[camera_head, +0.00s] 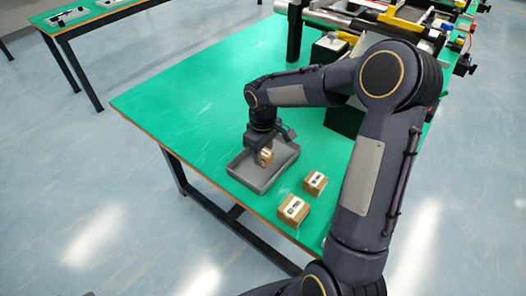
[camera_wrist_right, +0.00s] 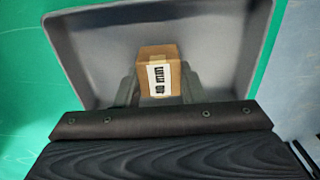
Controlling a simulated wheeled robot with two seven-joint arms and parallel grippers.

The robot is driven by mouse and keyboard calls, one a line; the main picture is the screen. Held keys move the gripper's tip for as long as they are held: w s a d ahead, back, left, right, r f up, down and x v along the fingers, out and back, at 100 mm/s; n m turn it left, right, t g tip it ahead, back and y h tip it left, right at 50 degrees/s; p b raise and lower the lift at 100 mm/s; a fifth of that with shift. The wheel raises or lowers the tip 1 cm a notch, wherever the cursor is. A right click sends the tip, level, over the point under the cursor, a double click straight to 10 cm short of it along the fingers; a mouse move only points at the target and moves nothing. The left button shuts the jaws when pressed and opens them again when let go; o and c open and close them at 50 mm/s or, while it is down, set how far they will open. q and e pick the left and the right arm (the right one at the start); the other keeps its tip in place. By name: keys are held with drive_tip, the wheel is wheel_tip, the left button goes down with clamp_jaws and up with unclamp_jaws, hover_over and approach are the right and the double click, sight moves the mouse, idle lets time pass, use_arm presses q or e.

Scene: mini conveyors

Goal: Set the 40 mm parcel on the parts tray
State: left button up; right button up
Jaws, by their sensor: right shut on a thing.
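The parcel is a small brown box (camera_head: 267,157) with a white label, and it also shows in the right wrist view (camera_wrist_right: 160,73). My right gripper (camera_head: 266,150) points down and is shut on this parcel, with a finger on either side of it. The parcel is over the inside of the grey parts tray (camera_head: 262,184), whose rim also shows in the right wrist view (camera_wrist_right: 160,8). I cannot tell whether the parcel's underside touches the tray floor. My left gripper is not in view.
Two other brown parcels, a smaller one (camera_head: 315,183) and a larger one (camera_head: 294,210), stand on the green table (camera_head: 190,95) right of the tray, near its front edge. Conveyor equipment (camera_head: 375,25) fills the table's far end. The table left of the tray is clear.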

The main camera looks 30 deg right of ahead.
drive_tip(key=shift+f, duration=0.15)
drive_tip(key=o, duration=1)
